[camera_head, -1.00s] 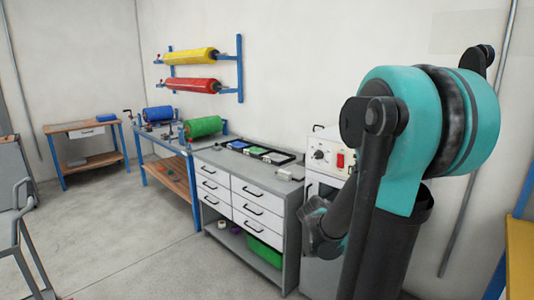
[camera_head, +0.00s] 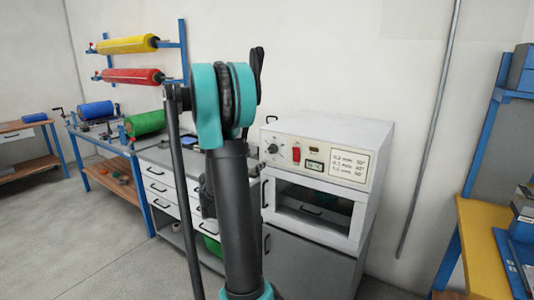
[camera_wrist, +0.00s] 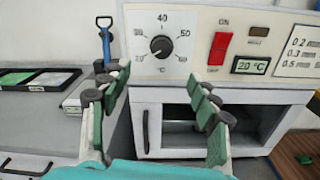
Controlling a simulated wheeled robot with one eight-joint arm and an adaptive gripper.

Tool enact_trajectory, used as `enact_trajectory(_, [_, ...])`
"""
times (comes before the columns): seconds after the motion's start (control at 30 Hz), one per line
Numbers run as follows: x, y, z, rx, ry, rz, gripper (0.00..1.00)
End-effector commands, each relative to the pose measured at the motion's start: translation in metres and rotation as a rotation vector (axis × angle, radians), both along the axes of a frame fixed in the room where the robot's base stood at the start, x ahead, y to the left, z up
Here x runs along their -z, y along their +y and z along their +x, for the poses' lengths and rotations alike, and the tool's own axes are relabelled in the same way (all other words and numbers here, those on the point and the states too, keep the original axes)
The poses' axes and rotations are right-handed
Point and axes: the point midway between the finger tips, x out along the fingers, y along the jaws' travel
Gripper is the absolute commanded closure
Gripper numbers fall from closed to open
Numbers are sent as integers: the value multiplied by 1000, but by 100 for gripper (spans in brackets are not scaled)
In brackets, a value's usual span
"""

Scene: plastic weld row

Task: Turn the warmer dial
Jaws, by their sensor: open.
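The warmer (camera_head: 367,140) is a white cabinet with a control panel above a windowed compartment, right of my arm in the head view. Its dial (camera_wrist: 161,46) is a round black knob on a numbered scale, upper middle in the wrist view; its pale mark seems to point lower left, towards 20. The dial also shows in the head view (camera_head: 272,148). My gripper (camera_wrist: 155,88) is open and empty, its two green-padded fingers spread below and either side of the dial, apart from it in the picture. In the head view my arm hides the gripper.
A red switch (camera_wrist: 219,48) and a display (camera_wrist: 250,66) reading about 20 °C are right of the dial. A drawer bench (camera_head: 160,157) adjoins the warmer on the left. A blue-framed yellow table (camera_head: 480,245) stands at the right, with open floor between.

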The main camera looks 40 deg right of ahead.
Motion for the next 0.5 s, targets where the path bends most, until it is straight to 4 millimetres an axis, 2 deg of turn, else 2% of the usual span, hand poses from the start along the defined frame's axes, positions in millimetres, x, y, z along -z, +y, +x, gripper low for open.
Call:
enact_trajectory(0.03, [0,-11,3,5,0,0,39])
enact_trajectory(0.3, [0,-60,24,3,-1,1,39])
enact_trajectory(0.5, [0,-88,36,2,-1,1,39])
